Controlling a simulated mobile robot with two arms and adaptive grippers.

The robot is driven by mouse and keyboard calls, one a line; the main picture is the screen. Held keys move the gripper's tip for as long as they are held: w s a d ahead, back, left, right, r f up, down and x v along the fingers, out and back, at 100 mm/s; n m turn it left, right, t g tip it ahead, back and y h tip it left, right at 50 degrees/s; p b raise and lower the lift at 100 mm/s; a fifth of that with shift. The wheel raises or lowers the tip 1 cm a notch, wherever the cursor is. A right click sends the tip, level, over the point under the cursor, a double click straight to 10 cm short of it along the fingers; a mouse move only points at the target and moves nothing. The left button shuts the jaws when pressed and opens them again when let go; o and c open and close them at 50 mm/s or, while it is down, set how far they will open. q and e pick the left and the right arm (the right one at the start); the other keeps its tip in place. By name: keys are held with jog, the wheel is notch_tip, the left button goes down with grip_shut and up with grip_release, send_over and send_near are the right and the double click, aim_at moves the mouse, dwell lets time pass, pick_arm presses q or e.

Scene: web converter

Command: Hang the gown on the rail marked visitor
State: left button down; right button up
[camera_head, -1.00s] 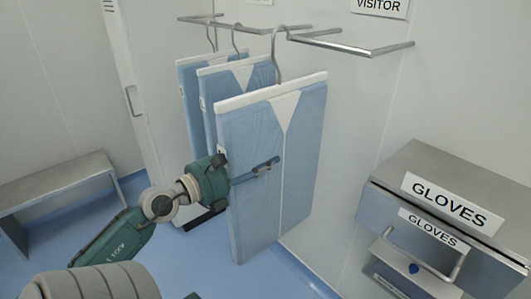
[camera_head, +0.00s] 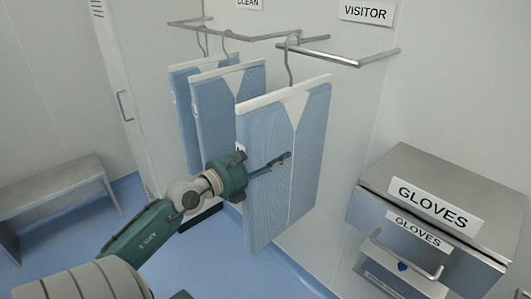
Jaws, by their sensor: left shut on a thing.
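A blue gown (camera_head: 265,165) with a white top edge, a white V-shaped neck and a wire hook is the nearest of the gowns. My left gripper (camera_head: 270,168) is shut on it, its fingers across the front. The gown is upright, and its hook (camera_head: 288,62) overlaps the left end of the visitor rail (camera_head: 352,59) in the picture. I cannot tell whether the hook bears on the rail. The visitor sign (camera_head: 366,12) is on the wall above this rail. My right gripper is not in view.
Two more blue gowns (camera_head: 212,118) hang behind and left, from the rail (camera_head: 240,36) under the sign marked clean (camera_head: 249,3). A metal gloves dispenser (camera_head: 425,170) juts out at the right. A bench (camera_head: 55,185) stands at the left. The blue floor beside it is clear.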

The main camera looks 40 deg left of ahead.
pick_arm(q)
jog(key=shift+w+r, duration=0.25)
jog(key=shift+w, duration=0.85)
jog(key=shift+w+d+p, duration=0.15)
jog(key=shift+w+p, duration=0.15)
jog(key=shift+w, duration=0.65)
jog(key=shift+w+d+f+b, duration=0.2)
jog(key=shift+w+f+b, duration=1.5)
jog(key=shift+w+f, duration=0.4)
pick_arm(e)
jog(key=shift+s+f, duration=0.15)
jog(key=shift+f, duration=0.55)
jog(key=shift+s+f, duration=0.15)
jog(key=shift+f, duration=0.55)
